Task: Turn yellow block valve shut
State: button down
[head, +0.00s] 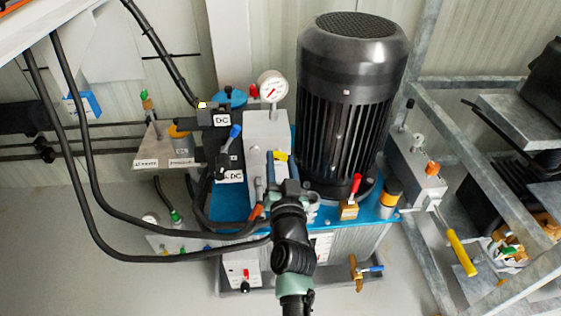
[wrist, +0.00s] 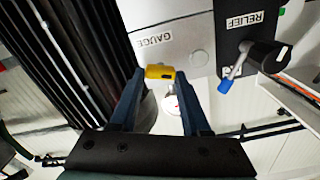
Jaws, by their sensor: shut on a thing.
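The yellow block valve handle (wrist: 159,72) sits beside the GAUGE label on the grey block in the wrist view. It also shows in the head view (head: 281,156), just above my wrist on the block's right side. The grey valve block (head: 266,131) carries a pressure gauge (head: 272,86) on top.
A large black motor (head: 347,100) stands right of the block. A blue-handled lever (wrist: 225,86) sits by the RELIEF label. A red-handled valve (head: 355,186) stands right of my gripper. Black hoses (head: 85,190) loop on the left, and a metal frame (head: 460,130) stands right.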

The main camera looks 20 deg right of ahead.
jog(key=m, duration=0.7)
jog(key=shift+d+f+p, duration=0.1)
jog(key=shift+p, duration=0.2)
jog(key=m, duration=0.6)
jog(key=shift+f+m, duration=0.1)
jog(key=shift+m, duration=0.3)
jog(key=shift+c, duration=1.8)
grip_release()
jog(key=shift+s+p, duration=0.15)
jog(key=shift+p, duration=0.15)
jog(key=p+v, duration=0.2)
jog(key=v, duration=1)
jog(key=shift+s+p, duration=0.35)
jog(key=shift+s, duration=0.05)
